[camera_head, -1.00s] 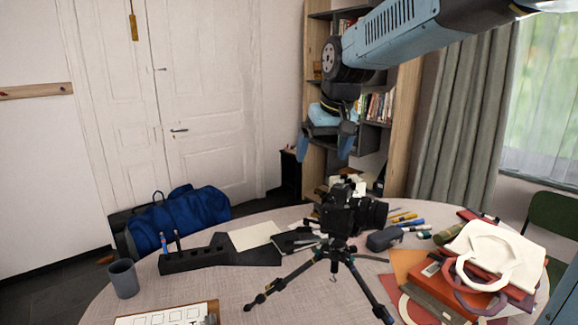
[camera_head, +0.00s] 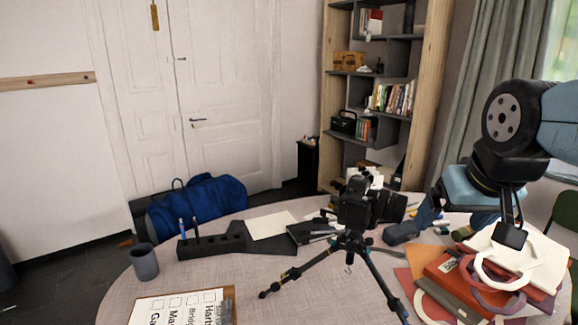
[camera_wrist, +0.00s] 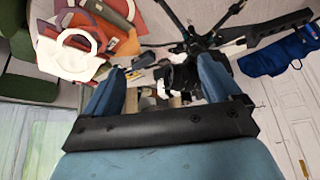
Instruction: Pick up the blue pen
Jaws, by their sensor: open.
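A blue pen (camera_head: 182,227) stands upright at the left end of a black desk organizer (camera_head: 215,244), beside a darker pen (camera_head: 196,226). Another blue pen or marker lay among the pens right of the camera in the earlier head view; my gripper now covers most of that spot. My gripper (camera_head: 456,214) is open, above the right side of the table. It holds nothing. In the wrist view its two blue fingers (camera_wrist: 160,66) are spread, with a dark case (camera_wrist: 137,61) and small pens (camera_wrist: 146,74) showing between them. I cannot make out a blue pen there.
A camera (camera_head: 362,205) on a black tripod (camera_head: 352,243) stands mid-table, left of my gripper. Bags and folders (camera_head: 520,255) are piled at the right. A grey mug (camera_head: 144,262) and a clipboard (camera_head: 180,308) are at the left front.

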